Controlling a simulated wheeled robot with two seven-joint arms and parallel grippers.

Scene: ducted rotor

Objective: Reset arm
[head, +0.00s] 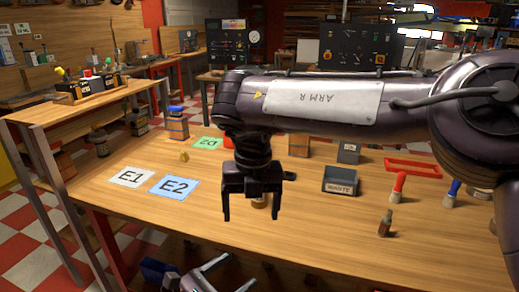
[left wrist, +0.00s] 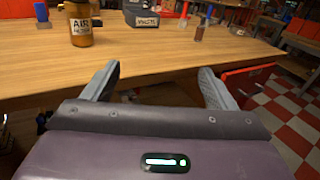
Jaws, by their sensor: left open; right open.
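My right arm (head: 320,100), labelled "ARM R", reaches in from the right across the head view. Its gripper (head: 251,210) points down over the wooden table, open with nothing between its fingers. A small round container (head: 260,202) shows partly behind it. My left gripper (head: 197,268) is at the bottom edge of the head view, in front of the table's front edge and partly cut off. In the left wrist view the left gripper (left wrist: 158,70) is open and empty, its fingers spread towards the table edge.
An amber jar (left wrist: 80,28) stands near the edge in the left wrist view. The front middle is clear.

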